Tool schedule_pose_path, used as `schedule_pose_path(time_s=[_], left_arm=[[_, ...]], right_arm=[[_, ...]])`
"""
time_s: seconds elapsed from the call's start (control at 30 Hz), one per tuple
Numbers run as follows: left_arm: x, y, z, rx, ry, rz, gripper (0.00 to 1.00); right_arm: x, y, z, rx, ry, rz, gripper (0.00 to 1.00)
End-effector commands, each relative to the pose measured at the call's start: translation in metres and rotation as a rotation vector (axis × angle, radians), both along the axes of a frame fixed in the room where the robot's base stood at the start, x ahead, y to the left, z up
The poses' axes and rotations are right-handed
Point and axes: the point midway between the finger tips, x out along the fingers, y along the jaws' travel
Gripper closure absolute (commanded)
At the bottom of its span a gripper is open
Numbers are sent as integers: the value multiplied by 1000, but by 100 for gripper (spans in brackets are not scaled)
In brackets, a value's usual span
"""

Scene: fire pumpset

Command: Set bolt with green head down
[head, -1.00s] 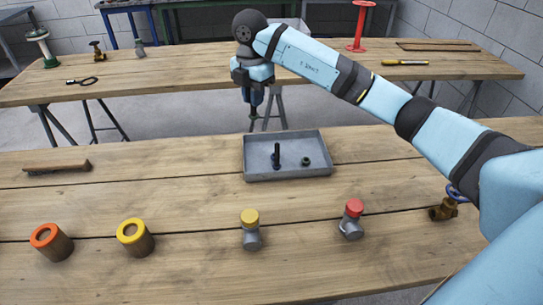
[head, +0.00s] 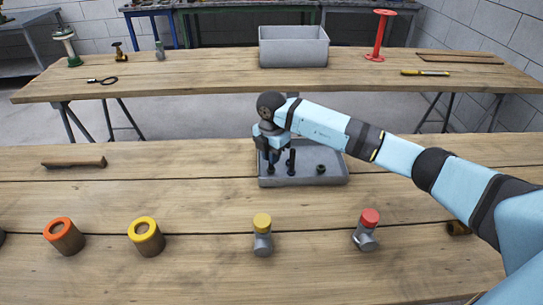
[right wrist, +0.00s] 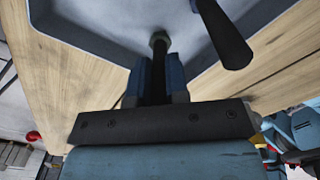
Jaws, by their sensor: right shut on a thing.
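My right gripper (head: 268,158) is low over the left part of a grey tray (head: 318,181), pointing down. In the right wrist view its blue fingers (right wrist: 160,82) are shut on a dark bolt (right wrist: 159,43) whose greyish end sticks out towards the tray floor. I cannot make out a green head or whether the bolt touches the floor. A second dark bolt (head: 291,160) stands upright in the tray just right of the gripper; it also shows in the right wrist view (right wrist: 222,35). My left gripper is not in view.
A dark nut (head: 320,168) lies in the tray's right part. In front stand a yellow-capped fitting (head: 262,234), a red-capped fitting (head: 366,230) and ringed cylinders (head: 146,236). A hammer-like tool (head: 74,162) lies left. A grey bin (head: 293,47) stands on the far table.

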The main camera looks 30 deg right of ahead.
Motion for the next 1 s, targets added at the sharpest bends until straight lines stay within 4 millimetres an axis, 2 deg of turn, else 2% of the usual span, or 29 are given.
schedule_pose_path(time_s=[0.37, 0.4, 0.5, 0.8, 0.93, 1.0], left_arm=[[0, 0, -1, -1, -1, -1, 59], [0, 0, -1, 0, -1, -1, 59], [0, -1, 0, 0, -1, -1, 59], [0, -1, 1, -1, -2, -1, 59], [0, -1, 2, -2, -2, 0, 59], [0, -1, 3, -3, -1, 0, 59]], right_arm=[[0, 0, -6, -1, -1, 0, 100], [0, 0, -6, -1, -1, 0, 83], [0, 0, -6, -1, -1, 0, 60], [0, 0, -4, -1, -1, 0, 59], [1, 0, 8, -1, -3, -1, 59], [1, -1, 21, -2, -5, -1, 59]])
